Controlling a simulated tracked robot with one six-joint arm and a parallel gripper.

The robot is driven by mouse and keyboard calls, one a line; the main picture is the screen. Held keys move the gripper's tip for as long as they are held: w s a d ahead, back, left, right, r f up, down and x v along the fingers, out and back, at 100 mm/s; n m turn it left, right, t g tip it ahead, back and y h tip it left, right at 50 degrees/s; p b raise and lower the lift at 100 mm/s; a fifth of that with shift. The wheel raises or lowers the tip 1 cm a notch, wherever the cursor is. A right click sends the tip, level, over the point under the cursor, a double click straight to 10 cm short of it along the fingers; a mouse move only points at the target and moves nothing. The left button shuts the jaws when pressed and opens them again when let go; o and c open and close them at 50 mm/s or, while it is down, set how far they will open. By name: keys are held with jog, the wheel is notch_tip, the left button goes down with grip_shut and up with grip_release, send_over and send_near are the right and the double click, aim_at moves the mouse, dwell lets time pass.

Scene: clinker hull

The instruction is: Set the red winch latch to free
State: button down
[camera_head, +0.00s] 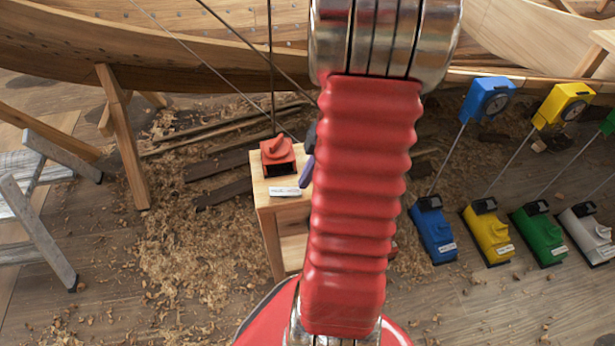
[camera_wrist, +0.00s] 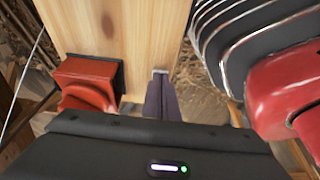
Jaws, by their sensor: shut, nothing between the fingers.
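The red winch (camera_head: 278,160) is a small box with a rounded red part on top and a dark base, on the wooden stand (camera_head: 291,208). In the wrist view the red winch (camera_wrist: 90,82) is at the left, against the pale wood. Which part is the latch, and how it is set, I cannot make out. My gripper (camera_wrist: 163,98) is shut and empty, its purple fingers to the right of the winch and apart from it. In the head view my gripper (camera_head: 308,155) is mostly hidden behind my red arm, just right of the winch.
A white label (camera_head: 285,191) lies at the stand's front. Thin dark lines rise from near the winch. Blue (camera_head: 433,230), yellow (camera_head: 487,232), green (camera_head: 539,234) and white (camera_head: 585,232) units stand at the right. A trestle (camera_head: 40,190) is at the left; the wooden hull (camera_head: 150,50) is behind.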

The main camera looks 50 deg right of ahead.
jog(key=v, duration=1.3)
jog(key=shift+r, duration=0.35)
jog(key=shift+s, duration=0.15)
